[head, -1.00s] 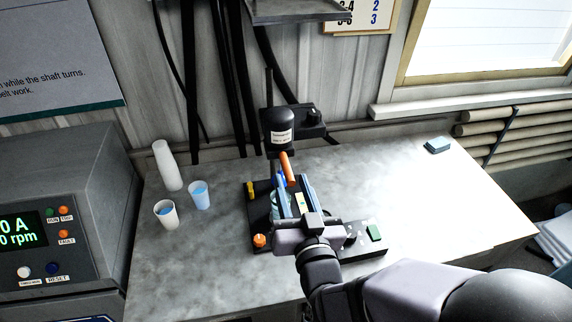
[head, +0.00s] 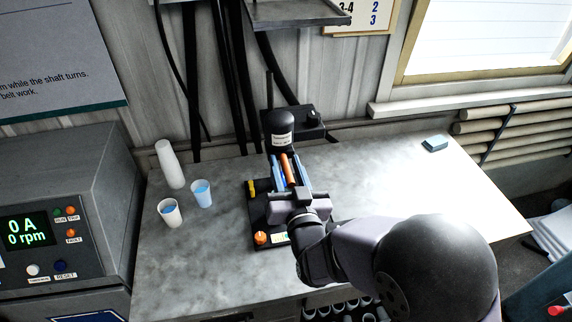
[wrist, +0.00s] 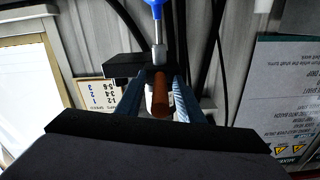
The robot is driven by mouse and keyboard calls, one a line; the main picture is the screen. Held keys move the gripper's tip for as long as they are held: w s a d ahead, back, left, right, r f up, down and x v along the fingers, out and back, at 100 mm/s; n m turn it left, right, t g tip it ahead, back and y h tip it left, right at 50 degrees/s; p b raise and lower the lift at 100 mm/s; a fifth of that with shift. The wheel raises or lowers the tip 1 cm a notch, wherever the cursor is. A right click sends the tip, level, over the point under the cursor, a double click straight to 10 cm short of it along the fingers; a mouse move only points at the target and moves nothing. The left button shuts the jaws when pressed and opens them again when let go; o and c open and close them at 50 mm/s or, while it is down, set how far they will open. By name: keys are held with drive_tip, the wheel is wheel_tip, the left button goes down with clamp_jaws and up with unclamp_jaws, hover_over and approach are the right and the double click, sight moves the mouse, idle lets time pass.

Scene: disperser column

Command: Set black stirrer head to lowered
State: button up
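The black stirrer head (head: 278,128) sits upright on its stand at the back of the black base (head: 262,215). An orange handle (head: 288,170) points forward from below the head. My gripper (head: 286,160) is open, with one blue finger on each side of the handle. In the wrist view, the handle (wrist: 162,98) shows between the two fingers, with a gap on its left; I cannot tell whether the right finger touches it. A metal shaft (wrist: 158,52) with a blue end shows beyond the handle. My gripper hides the middle of the base.
White cups (head: 170,212) with blue contents and a tall white cup stack (head: 169,165) stand to the left. An orange knob (head: 261,238) is on the base's front. A control panel (head: 40,230) stands far left. The worktop's right side is clear except for a teal block (head: 435,143).

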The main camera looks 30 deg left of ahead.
clamp_jaws()
wheel_tip(320, 180, down, 15)
drive_tip(key=b, duration=1.5)
drive_tip(key=shift+s+d, duration=0.1)
unclamp_jaws()
drive_tip(key=shift+r, duration=0.15)
drive_tip(key=shift+r, duration=0.1)
drive_tip(key=b+v, duration=0.2)
drive_tip(key=v, duration=0.5)
drive_tip(key=shift+s+d, duration=0.1)
